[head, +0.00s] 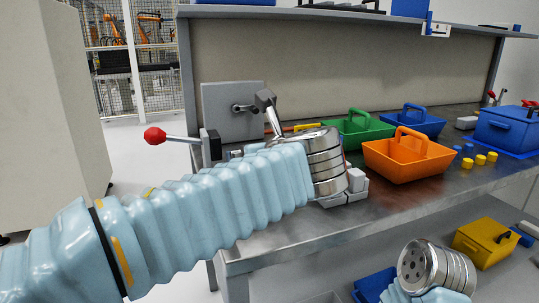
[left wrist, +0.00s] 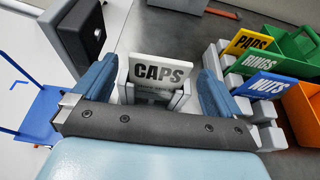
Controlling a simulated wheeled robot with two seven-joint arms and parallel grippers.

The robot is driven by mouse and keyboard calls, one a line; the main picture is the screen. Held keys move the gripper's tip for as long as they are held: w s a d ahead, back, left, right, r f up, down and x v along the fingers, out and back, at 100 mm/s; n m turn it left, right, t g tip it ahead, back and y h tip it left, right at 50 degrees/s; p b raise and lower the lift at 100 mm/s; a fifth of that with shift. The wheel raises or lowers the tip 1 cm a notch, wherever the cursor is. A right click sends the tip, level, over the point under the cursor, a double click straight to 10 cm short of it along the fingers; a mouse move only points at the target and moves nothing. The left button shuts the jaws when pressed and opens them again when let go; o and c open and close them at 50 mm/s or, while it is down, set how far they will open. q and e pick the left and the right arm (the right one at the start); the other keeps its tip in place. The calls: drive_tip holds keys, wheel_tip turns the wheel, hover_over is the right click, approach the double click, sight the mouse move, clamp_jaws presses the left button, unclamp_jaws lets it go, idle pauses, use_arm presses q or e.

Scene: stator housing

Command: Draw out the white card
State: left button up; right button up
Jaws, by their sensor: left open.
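The white card (left wrist: 162,71), lettered CAPS, stands upright in a pale slotted holder (left wrist: 178,100) in the left wrist view. My left gripper (left wrist: 155,80) is open, with one blue finger on each side of the card. A gap shows between the card and the right finger; the left finger is very close to the card's left edge, and I cannot tell whether they touch. In the head view my left arm and its metal wrist hide the card and the gripper.
Yellow PADS (left wrist: 248,42), green RINGS (left wrist: 259,61) and blue NUTS (left wrist: 267,86) cards stand in grey holders to the right. Green (head: 358,130), orange (head: 405,165) and blue (head: 412,122) bins stand on the bench. A red-knobbed lever (head: 155,135) juts out at left.

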use_arm(q)
drive_tip(key=shift+x, duration=2.65)
drive_tip(key=c, duration=1)
drive_tip(key=shift+r+p, duration=0.35)
drive_tip(key=shift+p, duration=0.1)
drive_tip(key=shift+r+p, duration=0.65)
drive_tip(key=shift+r, duration=2.35)
drive_tip(key=shift+r, duration=0.1)
